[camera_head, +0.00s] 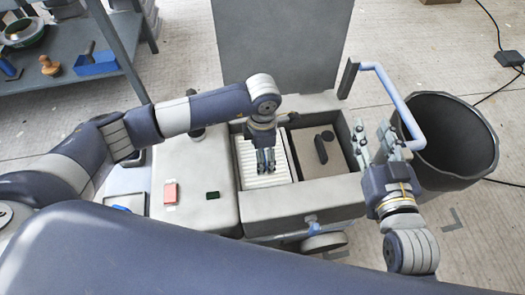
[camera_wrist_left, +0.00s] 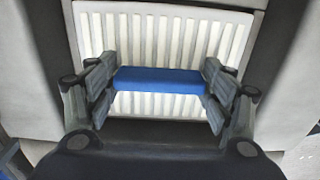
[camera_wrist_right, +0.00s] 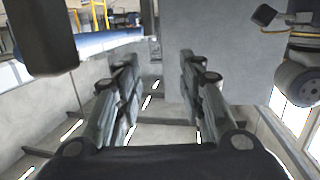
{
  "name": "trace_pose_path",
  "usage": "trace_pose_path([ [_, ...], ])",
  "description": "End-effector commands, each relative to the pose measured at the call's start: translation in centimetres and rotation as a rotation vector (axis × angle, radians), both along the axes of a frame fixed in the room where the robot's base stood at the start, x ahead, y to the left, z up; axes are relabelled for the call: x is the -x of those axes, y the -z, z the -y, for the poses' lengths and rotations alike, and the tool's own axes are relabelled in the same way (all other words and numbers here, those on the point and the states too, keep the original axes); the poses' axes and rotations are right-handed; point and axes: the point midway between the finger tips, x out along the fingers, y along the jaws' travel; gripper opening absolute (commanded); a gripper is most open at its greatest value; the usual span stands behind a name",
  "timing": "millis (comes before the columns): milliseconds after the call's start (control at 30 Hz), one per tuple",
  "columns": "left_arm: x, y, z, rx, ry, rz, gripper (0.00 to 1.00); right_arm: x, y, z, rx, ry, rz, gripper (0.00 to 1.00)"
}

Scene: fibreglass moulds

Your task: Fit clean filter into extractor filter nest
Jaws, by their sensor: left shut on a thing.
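The white pleated filter (camera_head: 248,172) lies in the left compartment of the open extractor box (camera_head: 300,209), with the compartment walls around it. In the left wrist view the filter (camera_wrist_left: 165,38) has a pale frame and a blue grip tab (camera_wrist_left: 160,79). My left gripper (camera_head: 265,168) points down over the filter. Its fingers (camera_wrist_left: 160,85) are shut on the blue tab, one at each end. I cannot tell whether the filter sits fully down. My right gripper (camera_head: 379,142) is open and empty, right of the box; its fingers (camera_wrist_right: 157,75) stand apart in the right wrist view.
The box's right compartment (camera_head: 308,176) holds a dark block. The grey lid (camera_head: 280,40) stands open behind. A light-blue handle bar (camera_head: 395,90) and a dark bin (camera_head: 455,150) are close to my right gripper. A shelf (camera_head: 60,72) with tools is far left.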

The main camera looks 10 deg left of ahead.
Motion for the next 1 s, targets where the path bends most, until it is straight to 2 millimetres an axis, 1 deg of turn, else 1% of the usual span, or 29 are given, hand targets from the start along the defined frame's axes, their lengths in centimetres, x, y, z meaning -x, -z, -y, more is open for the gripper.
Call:
trace_pose_path([
  [33,0.0,0.0,0.0,0.001,0.000,0.001,0.44,0.0,-0.1,0.0,-0.001,0.000,0.006,0.36],
  [67,0.0,0.0,0.0,0.000,-0.001,0.000,0.81,0.0,-0.2,0.0,-0.002,0.000,0.010,0.36],
  [100,0.0,0.0,0.0,0.000,-0.001,0.000,0.91,0.0,-0.2,0.0,-0.002,0.000,0.011,0.36],
  [133,0.0,0.0,0.0,0.000,-0.001,0.000,0.95,0.0,-0.2,0.0,-0.002,0.000,0.011,0.36],
  [567,0.0,0.0,0.0,0.000,-0.001,0.000,0.95,0.0,-0.1,-0.1,-0.002,-0.001,0.005,0.36],
  [667,0.0,-0.2,0.0,0.000,-0.001,0.000,0.95,0.0,0.2,0.0,0.003,-0.001,-0.019,0.36],
  [867,-0.1,-2.6,0.0,0.001,0.000,0.002,0.95,1.1,3.1,0.7,0.042,0.009,-0.173,0.36],
  [1000,-0.1,-4.7,0.0,0.001,0.000,0.003,0.95,2.4,5.6,1.4,0.074,0.019,-0.306,0.36],
])
